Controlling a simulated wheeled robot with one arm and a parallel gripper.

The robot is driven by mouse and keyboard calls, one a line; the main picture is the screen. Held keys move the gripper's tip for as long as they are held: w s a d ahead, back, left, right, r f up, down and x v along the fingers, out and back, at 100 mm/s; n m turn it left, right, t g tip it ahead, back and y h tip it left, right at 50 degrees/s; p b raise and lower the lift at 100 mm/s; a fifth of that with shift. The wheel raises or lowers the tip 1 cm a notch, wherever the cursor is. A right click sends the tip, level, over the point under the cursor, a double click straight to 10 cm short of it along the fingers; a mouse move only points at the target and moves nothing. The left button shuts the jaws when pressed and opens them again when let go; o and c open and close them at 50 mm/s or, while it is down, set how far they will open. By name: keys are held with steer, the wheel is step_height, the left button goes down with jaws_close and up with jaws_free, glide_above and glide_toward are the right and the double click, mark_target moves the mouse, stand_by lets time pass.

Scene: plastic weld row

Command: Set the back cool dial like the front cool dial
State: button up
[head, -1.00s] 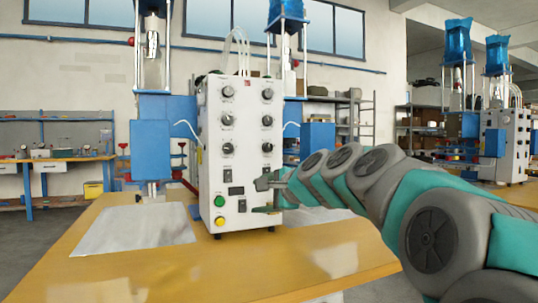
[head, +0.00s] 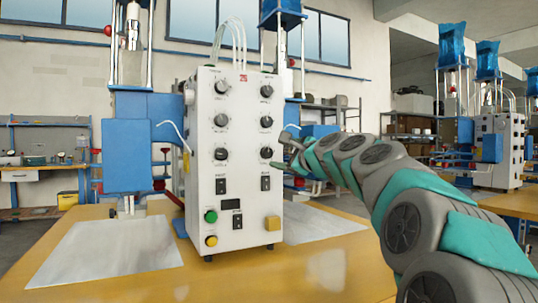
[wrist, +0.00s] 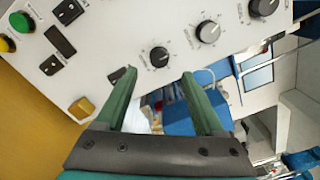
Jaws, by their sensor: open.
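The white control box has two columns of three black dials; their labels are too small to read, so I cannot tell which are the cool dials. The left column has a top (head: 222,87), middle (head: 221,120) and bottom dial (head: 221,154). The right column has a top (head: 267,91), middle (head: 266,121) and bottom dial (head: 267,152). My gripper (head: 283,151) is open and empty, near the bottom right dial. In the wrist view that dial (wrist: 160,57) appears between and just beyond my fingertips (wrist: 158,74), with no visible contact. Exact pointer settings are unclear.
Rocker switches (head: 265,183), a green button (head: 211,216) and a yellow square button (head: 272,223) sit below the dials. Blue machine parts (head: 132,155) flank the box. The wooden table (head: 320,265) is clear in front. Another machine (head: 497,150) stands at the right.

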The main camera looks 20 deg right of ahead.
mark_target(268, 153)
steer(key=shift+w+a, duration=0.15)
steer(key=shift+w, duration=3.25)
steer(key=shift+c, duration=0.2)
jaws_close()
